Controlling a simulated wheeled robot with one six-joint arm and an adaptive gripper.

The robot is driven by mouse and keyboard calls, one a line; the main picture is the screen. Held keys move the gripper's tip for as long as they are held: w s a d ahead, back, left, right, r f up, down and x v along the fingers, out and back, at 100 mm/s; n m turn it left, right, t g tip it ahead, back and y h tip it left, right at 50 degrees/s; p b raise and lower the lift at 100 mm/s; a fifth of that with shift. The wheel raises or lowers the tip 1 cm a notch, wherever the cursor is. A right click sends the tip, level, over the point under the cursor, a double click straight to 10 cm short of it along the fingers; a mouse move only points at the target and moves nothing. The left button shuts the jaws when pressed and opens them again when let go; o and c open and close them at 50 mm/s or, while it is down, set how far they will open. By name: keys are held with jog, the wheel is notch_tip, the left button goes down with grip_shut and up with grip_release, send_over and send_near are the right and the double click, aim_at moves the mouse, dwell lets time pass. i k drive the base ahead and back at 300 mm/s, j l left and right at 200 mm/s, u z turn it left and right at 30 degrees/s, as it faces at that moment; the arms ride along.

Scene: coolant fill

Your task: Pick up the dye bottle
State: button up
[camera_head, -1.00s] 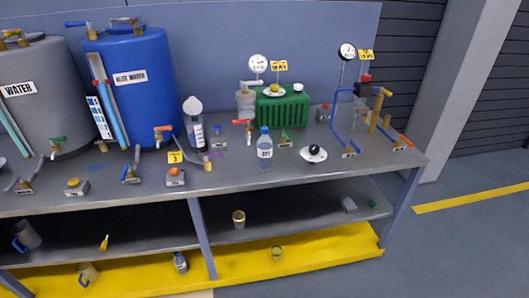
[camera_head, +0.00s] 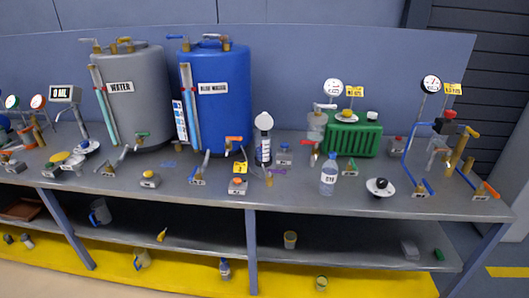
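A clear bottle with a blue cap (camera_head: 329,174) stands upright on the bench top, right of the middle of the picture. Its white label is small and seems to read DYE. A second bottle with a dark band and a white rounded top (camera_head: 264,139) stands to its left and a little farther back. Another small bottle (camera_head: 225,269) stands on the yellow bottom level; its label is too small to read. My gripper is not in view.
The grey bench top (camera_head: 300,197) holds a grey water tank (camera_head: 135,105), a blue tank (camera_head: 222,110), a green ribbed block (camera_head: 352,140) and a black-knobbed white disc (camera_head: 380,187) right of the blue-capped bottle. Valves and gauges crowd around. The bench's front edge near the bottle is clear.

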aim_at(329, 174)
jog(key=i, duration=0.5)
jog(key=i+j, duration=0.15)
jog(key=i, duration=0.35)
jog(key=l+z, duration=0.05)
